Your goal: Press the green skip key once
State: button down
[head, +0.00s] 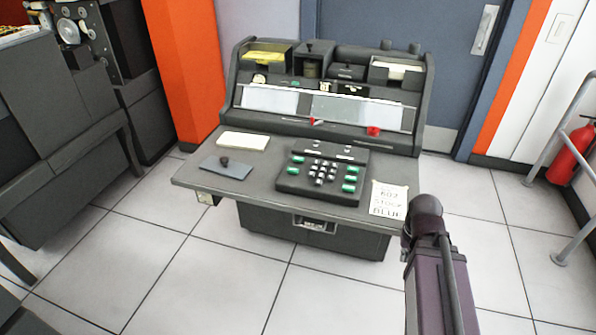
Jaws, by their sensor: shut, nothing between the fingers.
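A dark key panel (284,184) lies on the desk of a grey punch-card machine. It carries dark round keys in the middle and several green keys, some at its left such as the upper left green key (297,159) and some at its right such as the lower right green key (348,188). The labels are too small to read, so I cannot tell which one is skip. My arm (436,285) rises at the lower right, in front of the desk's right corner and apart from the panel. My gripper is not visible.
A paper note (389,198) lies right of the panel. A grey plate with a dark knob (225,167) and white cards (243,141) lie left. Red parts (373,131) stand behind the panel. A railing (566,140) is at far right. The front floor is clear.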

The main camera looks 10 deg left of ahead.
aim_at(292, 170)
jog(key=z, duration=0.15)
jog(key=k, duration=1.15)
jog(key=u, duration=1.05)
jog(key=i, duration=1)
jog(key=u, duration=0.1)
